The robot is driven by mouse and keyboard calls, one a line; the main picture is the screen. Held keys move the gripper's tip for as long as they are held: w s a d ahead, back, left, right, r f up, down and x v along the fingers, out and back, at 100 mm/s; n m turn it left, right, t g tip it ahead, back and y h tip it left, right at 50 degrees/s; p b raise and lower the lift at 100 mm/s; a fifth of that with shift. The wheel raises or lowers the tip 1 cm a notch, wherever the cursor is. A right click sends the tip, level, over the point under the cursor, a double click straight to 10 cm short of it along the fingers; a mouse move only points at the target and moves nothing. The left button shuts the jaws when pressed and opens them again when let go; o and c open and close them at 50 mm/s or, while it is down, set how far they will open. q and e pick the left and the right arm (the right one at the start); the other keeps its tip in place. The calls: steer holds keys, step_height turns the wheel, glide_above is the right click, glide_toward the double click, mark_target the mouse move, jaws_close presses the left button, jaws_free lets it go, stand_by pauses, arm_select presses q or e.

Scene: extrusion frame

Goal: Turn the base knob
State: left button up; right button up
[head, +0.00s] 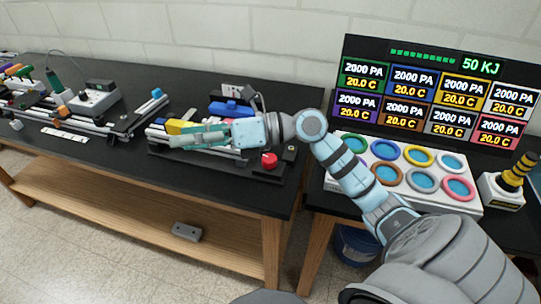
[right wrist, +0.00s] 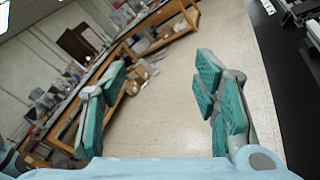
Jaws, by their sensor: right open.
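A red knob (head: 269,160) stands at the right end of a black base (head: 262,174) on the dark table; I cannot tell for sure that it is the base knob. My right gripper (head: 190,137) reaches in from the right and points left above the rails beside that base. Its wrist is just behind the knob in the head view, and its fingers are left of the knob, apart from it. In the right wrist view my right gripper (right wrist: 162,85) has its teal fingers wide apart with nothing between them. The knob does not show there. My left gripper is not in view.
A yellow block (head: 178,127) and a blue part (head: 231,109) are close to my right gripper. A panel with coloured rings (head: 405,168) lies under my right arm, with a display (head: 440,95) behind it. A yellow-black post (head: 515,175) stands at far right.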

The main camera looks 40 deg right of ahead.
steer(key=w+d+f+n+g+h, duration=0.1)
steer(key=d+f+n+g+h, duration=0.1)
steer(key=d+f+h, duration=0.4)
steer(key=m+g+h+b, duration=0.3)
steer(key=h+b, duration=0.1)
steer(key=h, duration=0.3)
glide_above(270, 158)
steer(key=s+d, duration=0.1)
steer(key=s, duration=0.3)
step_height(270, 158, down, 6)
steer(key=x, duration=0.9)
steer(key=shift+w+d+r, duration=0.1)
steer(key=shift+w+d, duration=0.1)
steer(key=shift+d, duration=0.05)
